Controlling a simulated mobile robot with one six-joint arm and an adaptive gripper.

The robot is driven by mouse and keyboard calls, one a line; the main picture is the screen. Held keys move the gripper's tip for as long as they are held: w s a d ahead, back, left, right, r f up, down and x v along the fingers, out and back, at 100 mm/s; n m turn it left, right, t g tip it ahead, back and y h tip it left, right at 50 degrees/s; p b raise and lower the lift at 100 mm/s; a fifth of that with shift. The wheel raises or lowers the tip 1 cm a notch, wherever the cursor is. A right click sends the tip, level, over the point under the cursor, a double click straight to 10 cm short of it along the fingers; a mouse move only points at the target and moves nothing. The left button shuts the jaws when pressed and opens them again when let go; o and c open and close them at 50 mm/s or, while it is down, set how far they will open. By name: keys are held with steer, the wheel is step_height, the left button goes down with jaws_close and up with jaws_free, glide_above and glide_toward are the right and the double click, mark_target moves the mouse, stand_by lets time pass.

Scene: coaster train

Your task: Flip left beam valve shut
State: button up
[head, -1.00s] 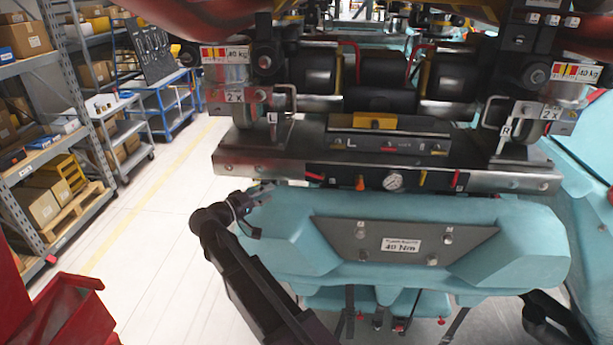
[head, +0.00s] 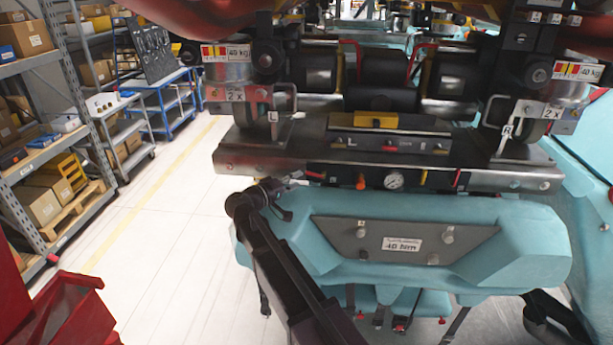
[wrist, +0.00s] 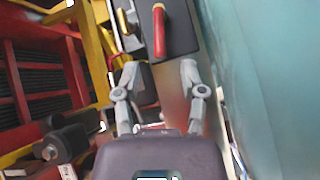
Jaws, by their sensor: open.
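The left beam valve has a red handle (head: 315,175) at the left end of the dark panel on the metal beam. In the head view the handle lies nearly level, slightly tilted. In the wrist view the red handle (wrist: 160,32) stands lengthwise, just beyond the gap between my fingertips. My gripper (head: 291,182) is close to the left of the handle in the head view. In the wrist view my gripper (wrist: 160,70) is open, with its two grey fingers spread and nothing between them. I see no contact with the handle.
A pressure gauge (head: 394,180), an orange knob (head: 361,183) and another red handle (head: 457,178) sit farther right on the panel. The teal housing (head: 400,215) juts out below the beam. Open floor (head: 170,240) lies to the left.

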mark_target(315, 173)
steer(key=shift+x, duration=2.25)
jaws_close()
